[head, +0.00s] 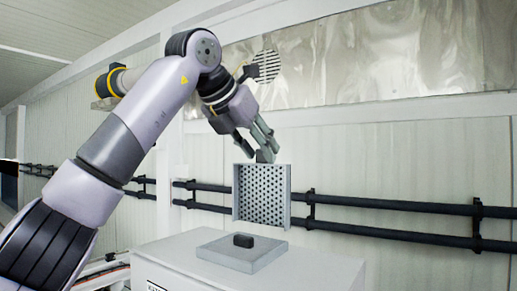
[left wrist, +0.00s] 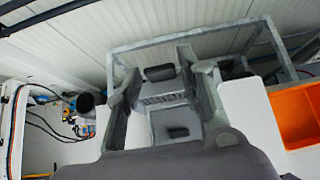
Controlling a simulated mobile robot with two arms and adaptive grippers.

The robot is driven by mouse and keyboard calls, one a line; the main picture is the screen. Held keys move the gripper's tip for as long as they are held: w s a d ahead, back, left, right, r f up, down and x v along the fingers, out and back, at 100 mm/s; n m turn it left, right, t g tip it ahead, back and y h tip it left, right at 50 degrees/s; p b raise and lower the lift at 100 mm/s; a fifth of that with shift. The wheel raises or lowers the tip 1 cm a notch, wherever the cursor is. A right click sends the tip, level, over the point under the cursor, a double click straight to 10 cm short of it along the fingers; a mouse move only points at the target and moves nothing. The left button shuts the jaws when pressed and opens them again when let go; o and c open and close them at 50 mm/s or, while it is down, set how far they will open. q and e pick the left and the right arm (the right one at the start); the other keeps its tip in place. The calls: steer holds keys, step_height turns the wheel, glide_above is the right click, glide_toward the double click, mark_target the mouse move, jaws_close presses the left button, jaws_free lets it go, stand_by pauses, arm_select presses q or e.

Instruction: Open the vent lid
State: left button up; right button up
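My left gripper (head: 260,148) hangs from above in the head view, its fingertips at the top edge of an upright perforated grey panel (head: 262,195) in a metal frame. In the left wrist view its two fingers (left wrist: 157,62) stand apart, so it is open. A black block (left wrist: 160,73) shows between the fingertips; I cannot tell if they touch it. Below the panel, a flat grey square plate (head: 228,257) with a black block (head: 243,240) lies on a white cabinet (head: 320,268). I cannot tell which part is the vent lid. My right gripper is not in view.
Dark horizontal pipes (head: 400,206) run along the wall behind the panel. A round slatted grille (head: 265,67) is higher on the wall. An orange bin (left wrist: 293,115) stands at the right in the left wrist view. The cabinet top around the plate is clear.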

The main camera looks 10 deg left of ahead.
arm_select(q)
steer(key=shift+o, duration=0.9)
steer(key=v, duration=1.2)
